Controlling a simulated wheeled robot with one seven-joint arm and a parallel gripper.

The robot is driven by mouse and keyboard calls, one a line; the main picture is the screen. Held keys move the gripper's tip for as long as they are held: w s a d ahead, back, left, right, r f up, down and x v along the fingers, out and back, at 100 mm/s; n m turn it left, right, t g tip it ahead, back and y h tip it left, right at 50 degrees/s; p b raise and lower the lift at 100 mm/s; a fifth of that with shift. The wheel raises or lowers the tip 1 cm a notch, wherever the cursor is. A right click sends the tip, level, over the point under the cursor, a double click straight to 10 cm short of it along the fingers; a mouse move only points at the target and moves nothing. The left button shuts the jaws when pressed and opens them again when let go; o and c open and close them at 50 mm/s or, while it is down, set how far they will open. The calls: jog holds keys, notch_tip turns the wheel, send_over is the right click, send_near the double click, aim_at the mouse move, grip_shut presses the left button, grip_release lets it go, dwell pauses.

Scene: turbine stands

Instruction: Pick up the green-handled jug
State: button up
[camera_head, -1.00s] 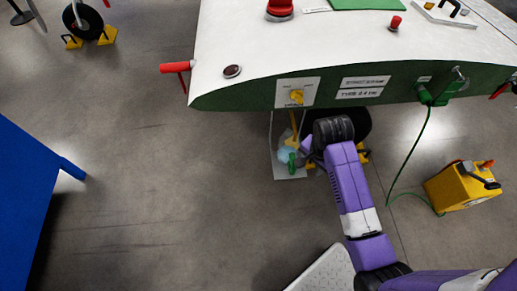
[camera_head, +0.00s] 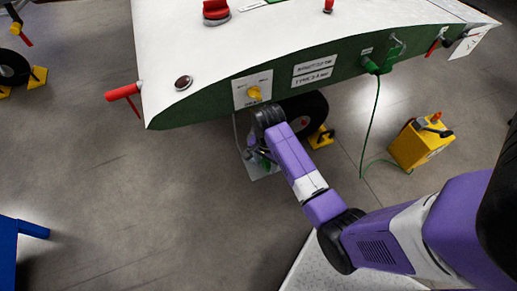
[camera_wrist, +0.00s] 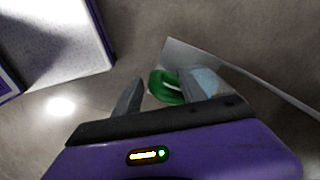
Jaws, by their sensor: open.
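The jug's green handle (camera_wrist: 162,92) shows in the wrist view between the two fingers of my open gripper (camera_wrist: 160,80). I cannot tell whether either finger touches it. The jug's pale blue, see-through body (camera_wrist: 206,78) is beside the right finger and partly hidden by it. In the head view my gripper (camera_head: 257,152) is low beneath the green panel's edge, and my wrist hides most of the jug. A small patch of green (camera_head: 264,163) shows there. The jug appears to stand on a pale flat plate (camera_head: 262,172) near the floor.
The large white-topped, green-sided stand (camera_head: 330,75) overhangs the gripper. A black wheel (camera_head: 307,112) with a yellow chock (camera_head: 321,137) is just right of it. A yellow box (camera_head: 420,146) with a green cable stands at the right.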

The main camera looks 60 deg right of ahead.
notch_tip(320, 180, down, 4)
jog(key=shift+d+f, duration=0.1)
jog(key=shift+d, duration=0.05)
jog(key=shift+c, duration=0.4)
grip_shut()
dwell(1.1)
